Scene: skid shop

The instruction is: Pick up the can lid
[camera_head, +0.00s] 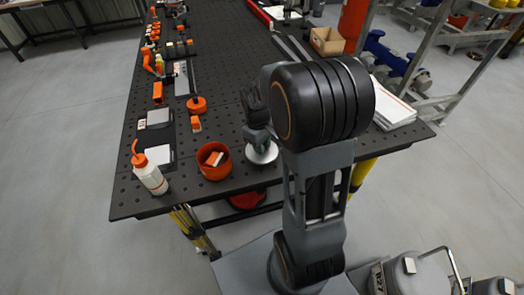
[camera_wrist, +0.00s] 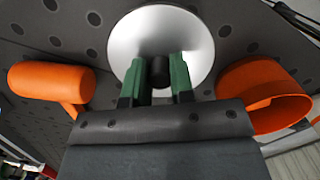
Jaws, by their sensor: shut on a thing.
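The can lid (camera_wrist: 128,40) is a round, shiny silver disc with a dark knob at its middle. In the wrist view it fills the upper centre, in front of my gripper (camera_wrist: 159,75). The two green fingers are shut on the dark knob of the lid. In the head view the lid (camera_head: 262,157) shows as a pale disc near the table's front edge, and my gripper (camera_head: 258,143) is over it. My arm hides part of that area. I cannot tell whether the lid touches the table.
An orange bowl (camera_head: 213,172) with a pale item inside stands just left of the lid. A white bottle (camera_head: 150,178) with an orange cap is at the table's front left corner. Tools and orange parts line the left side of the dark perforated table (camera_head: 240,90). Papers (camera_head: 395,112) lie right.

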